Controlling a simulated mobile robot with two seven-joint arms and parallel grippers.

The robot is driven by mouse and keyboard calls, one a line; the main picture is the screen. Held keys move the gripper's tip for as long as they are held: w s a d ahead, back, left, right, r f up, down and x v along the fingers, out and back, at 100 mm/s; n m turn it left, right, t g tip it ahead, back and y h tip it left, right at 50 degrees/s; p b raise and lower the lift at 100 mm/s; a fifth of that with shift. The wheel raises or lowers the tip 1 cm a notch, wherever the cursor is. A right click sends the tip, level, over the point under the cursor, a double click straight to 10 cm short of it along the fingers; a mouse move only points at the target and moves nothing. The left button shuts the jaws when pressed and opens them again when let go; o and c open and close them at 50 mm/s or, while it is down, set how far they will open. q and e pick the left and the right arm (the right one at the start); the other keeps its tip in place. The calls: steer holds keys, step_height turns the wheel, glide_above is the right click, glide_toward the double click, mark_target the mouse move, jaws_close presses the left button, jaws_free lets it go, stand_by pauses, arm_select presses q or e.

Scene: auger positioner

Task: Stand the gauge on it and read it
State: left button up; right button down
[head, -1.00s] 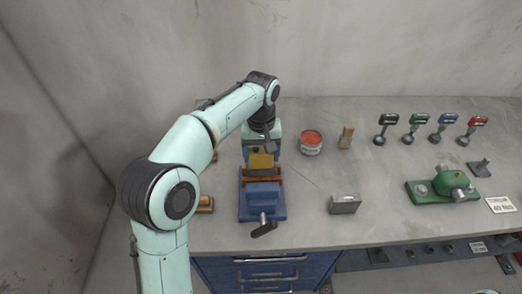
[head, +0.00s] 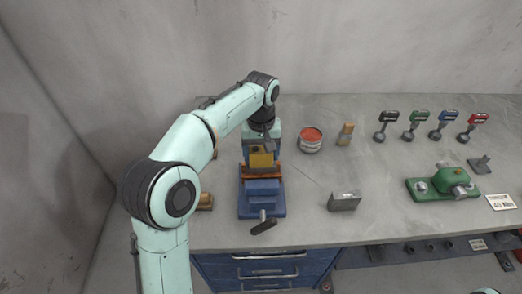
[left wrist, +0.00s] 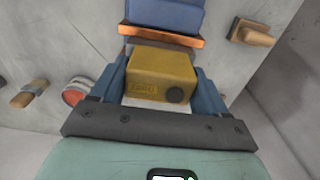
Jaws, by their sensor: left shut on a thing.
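The gauge is a small yellow box (head: 261,160) with a dark round knob and a marked face. It shows clearly in the left wrist view (left wrist: 160,72). My left gripper (head: 262,148) points down and is shut on the gauge, with its blue fingers (left wrist: 160,88) on both sides of it. The gauge is at the back of the blue vise (head: 262,195), by its copper-coloured jaws (head: 262,171). The jaws also show in the left wrist view (left wrist: 160,37). I cannot tell whether the gauge touches the vise. My right gripper is not in view.
A red-topped tin (head: 311,140) and a wooden-handled piece (head: 345,134) stand right of my gripper. A grey metal block (head: 344,201) lies right of the vise. Several coloured-head tools (head: 419,116) and a green device (head: 448,184) are farther right.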

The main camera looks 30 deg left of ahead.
mark_target(262, 149)
arm_select(q)
steer(key=o, duration=1.2)
step_height(262, 149, up, 13)
steer(key=shift+s+r+p, duration=0.1)
steer(key=shift+r+p, duration=0.1)
steer(key=shift+p, duration=1)
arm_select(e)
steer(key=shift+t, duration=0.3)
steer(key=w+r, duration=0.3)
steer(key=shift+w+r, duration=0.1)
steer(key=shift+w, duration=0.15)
